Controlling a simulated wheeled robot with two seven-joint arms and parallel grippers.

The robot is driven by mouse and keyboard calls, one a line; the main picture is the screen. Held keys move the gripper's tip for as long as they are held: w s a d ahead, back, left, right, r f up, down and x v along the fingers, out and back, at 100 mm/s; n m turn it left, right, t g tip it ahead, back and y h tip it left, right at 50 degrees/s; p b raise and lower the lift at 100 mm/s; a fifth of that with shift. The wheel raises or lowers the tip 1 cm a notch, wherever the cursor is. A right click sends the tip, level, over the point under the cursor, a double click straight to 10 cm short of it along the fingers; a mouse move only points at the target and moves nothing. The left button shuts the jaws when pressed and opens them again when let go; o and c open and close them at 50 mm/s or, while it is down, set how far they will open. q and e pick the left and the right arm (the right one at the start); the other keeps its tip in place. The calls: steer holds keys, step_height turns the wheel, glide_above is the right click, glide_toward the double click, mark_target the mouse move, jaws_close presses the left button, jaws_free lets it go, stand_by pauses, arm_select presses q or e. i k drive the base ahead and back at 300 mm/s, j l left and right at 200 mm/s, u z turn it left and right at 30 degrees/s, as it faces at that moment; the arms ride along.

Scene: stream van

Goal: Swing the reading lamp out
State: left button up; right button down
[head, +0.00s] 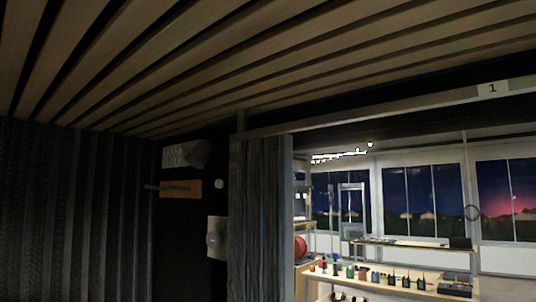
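Neither of my grippers shows in the head view. No reading lamp can be made out for certain. On the dark wall left of the curtain there is a pale grey, box-like fixture (187,155) with ridges on its face. Just below it is a small brown wooden board (181,189) with dark, unreadable lettering and a short thin bar at its left end. Lower down is a pale panel (216,238) with a rounded knob-like part. I cannot tell whether any of these is the lamp.
A grey curtain (258,218) hangs beside a wide opening. Through it is a lit room with a wooden table (385,282) holding several small bottles and devices, and tall windows (416,200). A slatted wooden ceiling (240,60) is overhead. A dark ribbed wall (70,210) fills the left.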

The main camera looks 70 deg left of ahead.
mark_target(198, 157)
steer(key=i+l+u, duration=0.1)
steer(key=i, duration=0.25)
steer(key=i+l+u, duration=0.1)
steer(key=i, duration=0.25)
steer(key=i+u, duration=0.2)
steer(key=u, duration=0.2)
steer(key=i+u, duration=0.15)
steer(key=u, duration=0.25)
steer(key=i+l+u, duration=0.1)
steer(key=u, duration=0.3)
steer(key=i+l+u, duration=0.15)
steer(key=u, duration=0.3)
steer(key=i+l, duration=0.05)
steer(key=i, duration=0.05)
